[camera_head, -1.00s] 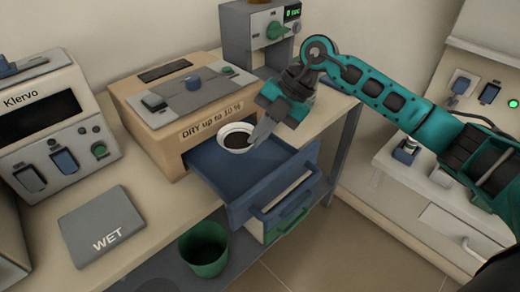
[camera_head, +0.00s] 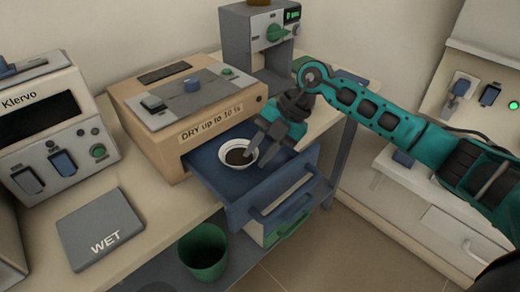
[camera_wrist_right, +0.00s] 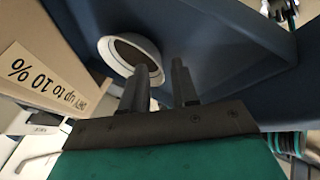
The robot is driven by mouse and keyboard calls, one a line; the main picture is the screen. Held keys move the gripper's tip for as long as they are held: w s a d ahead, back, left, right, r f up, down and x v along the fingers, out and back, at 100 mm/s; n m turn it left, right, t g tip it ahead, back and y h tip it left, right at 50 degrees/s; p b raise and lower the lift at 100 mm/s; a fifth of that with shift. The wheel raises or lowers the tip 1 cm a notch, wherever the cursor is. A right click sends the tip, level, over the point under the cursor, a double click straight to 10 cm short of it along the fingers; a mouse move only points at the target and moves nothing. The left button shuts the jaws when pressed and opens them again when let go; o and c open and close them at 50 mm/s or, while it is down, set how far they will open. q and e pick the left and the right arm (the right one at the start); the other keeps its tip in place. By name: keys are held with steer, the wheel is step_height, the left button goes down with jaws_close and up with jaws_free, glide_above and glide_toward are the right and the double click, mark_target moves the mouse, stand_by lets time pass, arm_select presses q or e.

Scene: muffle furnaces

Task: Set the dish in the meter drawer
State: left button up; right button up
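The dish (camera_head: 238,153) is a small white bowl with dark contents. It is on the blue floor of the pulled-out drawer (camera_head: 214,172), under the beige meter labelled "DRY up to 10 %" (camera_head: 190,108). My right gripper (camera_head: 264,146) is at the dish's right side, low over the drawer. In the right wrist view its two fingers (camera_wrist_right: 158,85) stand apart, one overlapping the rim of the dish (camera_wrist_right: 112,52) and the other outside it. The gripper looks open; contact with the rim is unclear. My left gripper is not in view.
A grey pad marked WET (camera_head: 100,228) lies on the bench at front left. The Klervo unit (camera_head: 50,130) stands at the left. A grey device (camera_head: 258,40) stands behind the meter.

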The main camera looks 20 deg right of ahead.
steer(key=p+v, duration=0.1)
steer(key=v, duration=1.1)
